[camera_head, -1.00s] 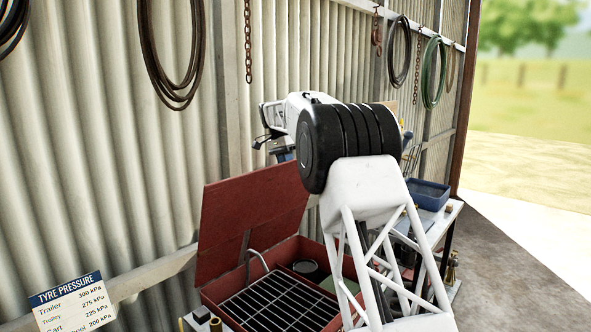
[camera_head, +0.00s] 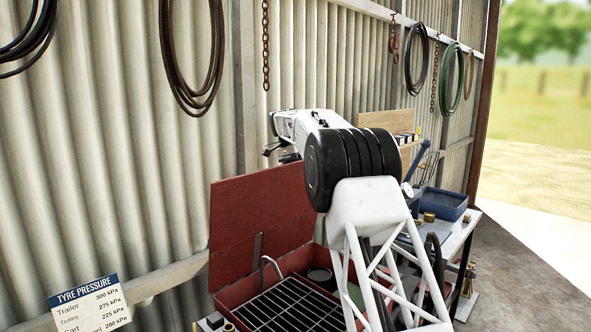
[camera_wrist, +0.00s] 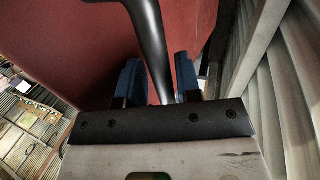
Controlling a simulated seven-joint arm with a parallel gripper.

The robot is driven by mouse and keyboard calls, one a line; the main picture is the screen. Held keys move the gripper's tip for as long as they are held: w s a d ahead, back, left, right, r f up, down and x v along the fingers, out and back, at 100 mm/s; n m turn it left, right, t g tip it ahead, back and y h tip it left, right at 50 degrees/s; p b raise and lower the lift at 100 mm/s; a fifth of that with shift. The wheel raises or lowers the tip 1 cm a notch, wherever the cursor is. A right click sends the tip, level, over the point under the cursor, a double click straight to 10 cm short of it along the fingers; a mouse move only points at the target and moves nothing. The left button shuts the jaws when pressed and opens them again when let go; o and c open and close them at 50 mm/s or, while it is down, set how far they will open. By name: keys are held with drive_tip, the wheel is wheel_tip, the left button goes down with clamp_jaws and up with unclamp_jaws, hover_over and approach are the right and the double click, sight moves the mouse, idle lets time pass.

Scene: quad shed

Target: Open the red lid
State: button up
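The red lid (camera_head: 255,215) of the red box (camera_head: 225,302) stands raised, leaning back near the corrugated wall. The box's inside and its dark grid are exposed. My gripper (camera_head: 272,150) is above the lid's upper edge in the head view, its fingertips not clear there. In the wrist view my gripper (camera_wrist: 160,75) has its two blue fingers apart, one on each side of a dark curved bar (camera_wrist: 152,45), with the red lid surface (camera_wrist: 70,45) behind. A narrow red gap shows between the left finger and the bar; contact on the right is unclear.
The corrugated wall (camera_head: 110,150) is close behind the lid, with hanging hoses (camera_head: 192,60) and a chain (camera_head: 265,45). A workbench with a blue tray (camera_head: 445,203) stands to the right. A tyre pressure sign (camera_head: 92,304) is at lower left.

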drive_tip(key=shift+o, duration=0.4)
drive_tip(key=shift+r, duration=0.4)
drive_tip(key=shift+r, duration=0.1)
drive_tip(key=shift+r, duration=0.1)
drive_tip(key=v, duration=0.7)
drive_tip(key=shift+r, duration=0.25)
drive_tip(key=shift+s+r, duration=0.1)
